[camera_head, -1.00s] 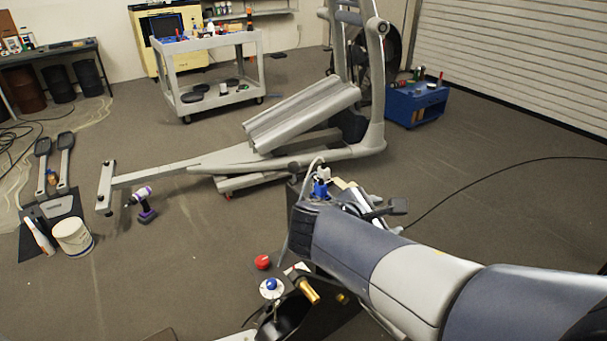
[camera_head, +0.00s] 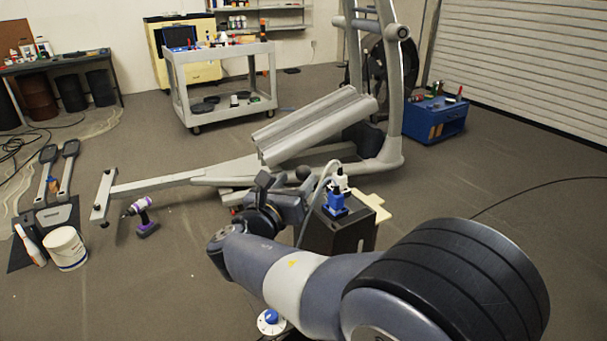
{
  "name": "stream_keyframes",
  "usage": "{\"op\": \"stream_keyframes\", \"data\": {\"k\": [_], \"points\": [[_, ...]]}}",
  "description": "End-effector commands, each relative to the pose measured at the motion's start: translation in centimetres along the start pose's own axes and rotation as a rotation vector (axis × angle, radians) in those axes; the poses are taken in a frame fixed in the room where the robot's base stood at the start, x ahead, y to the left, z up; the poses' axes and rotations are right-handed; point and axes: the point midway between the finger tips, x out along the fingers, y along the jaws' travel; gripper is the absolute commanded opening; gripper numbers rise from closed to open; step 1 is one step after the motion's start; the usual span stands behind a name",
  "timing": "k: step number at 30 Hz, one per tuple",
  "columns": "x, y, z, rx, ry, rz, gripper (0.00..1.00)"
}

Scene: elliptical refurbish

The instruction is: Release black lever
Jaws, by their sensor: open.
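The grey elliptical frame (camera_head: 200,178) lies across the middle of the floor, with its twin sloping rails (camera_head: 315,125) raised toward the right. A small dark knob (camera_head: 305,173) shows low beside the frame, below the rails. It may be the end of the black lever; the rest of it is hidden behind my arm. My gripper (camera_head: 267,182) is near the frame, just left of the knob in the picture. Its jaws are open and appear empty. The fingertips are small and partly hidden by the wrist, so I cannot tell whether they touch anything.
A dark box with a blue-and-white device (camera_head: 337,200) stands right of my wrist. A purple drill (camera_head: 142,217) and white bucket (camera_head: 66,248) are on the left floor. A grey cart (camera_head: 221,90) and blue toolbox (camera_head: 430,118) stand behind.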

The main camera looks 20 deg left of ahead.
Motion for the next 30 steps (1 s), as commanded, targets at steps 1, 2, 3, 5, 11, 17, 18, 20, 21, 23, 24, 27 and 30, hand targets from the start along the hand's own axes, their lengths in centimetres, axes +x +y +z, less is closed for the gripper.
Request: {"op": "stream_keyframes", "data": {"k": [1, 2, 3, 5, 11, 17, 18, 20, 21, 23, 24, 27, 30], "points": [[1.1, -0.1, -0.1, 0.0, 0.0, -0.004, 0.52], [1.6, -0.1, -0.1, 0.0, 0.001, -0.003, 0.52], [2.2, -0.1, -0.1, 0.0, 0.001, -0.004, 0.52], [3.0, 0.0, -0.1, 0.001, 0.001, -0.002, 0.52], [4.5, 0.0, -0.1, 0.0, 0.001, 0.0, 0.52], [4.6, 0.0, 0.0, 0.0, 0.001, 0.0, 0.52], [4.6, 0.0, 0.0, 0.0, 0.001, 0.0, 0.52], [4.6, 0.0, 0.0, 0.0, 0.001, 0.0, 0.51], [4.6, 0.0, 0.0, 0.0, 0.001, 0.0, 0.48], [4.6, 0.0, 0.0, 0.0, 0.001, 0.0, 0.43], [4.6, 0.0, 0.0, 0.001, 0.001, 0.0, 0.39], [4.6, 0.0, 0.0, 0.001, 0.001, 0.0, 0.31], [4.6, 0.0, 0.0, 0.001, 0.001, 0.0, 0.23]]}}
